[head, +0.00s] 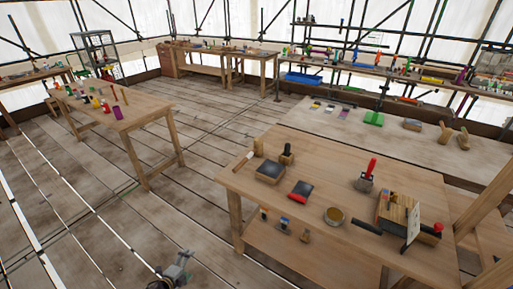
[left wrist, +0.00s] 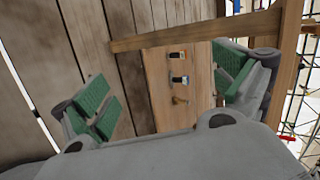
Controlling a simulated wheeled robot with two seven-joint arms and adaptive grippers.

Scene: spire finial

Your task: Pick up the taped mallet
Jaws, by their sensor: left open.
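My left gripper (head: 176,270) is low over the floor at the bottom of the head view, left of the near table. In the left wrist view its green-padded fingers (left wrist: 165,92) are spread apart with nothing between them. Beyond them, three small tools lie on the near table's lower shelf: a top one (left wrist: 177,54), a middle one with a pale band (left wrist: 179,79) and a brownish one (left wrist: 180,100). In the head view they show as a left (head: 263,213), a middle (head: 284,223) and a right tool (head: 305,235). I cannot tell which is the taped mallet. My right gripper is not in view.
The near table's top (head: 330,185) stands above the shelf (head: 320,255), and its front leg (head: 236,220) is close to the tools. Small tools and blocks cover parts of the top. Another table (head: 150,108) stands at left. The plank floor (head: 110,225) between them is clear.

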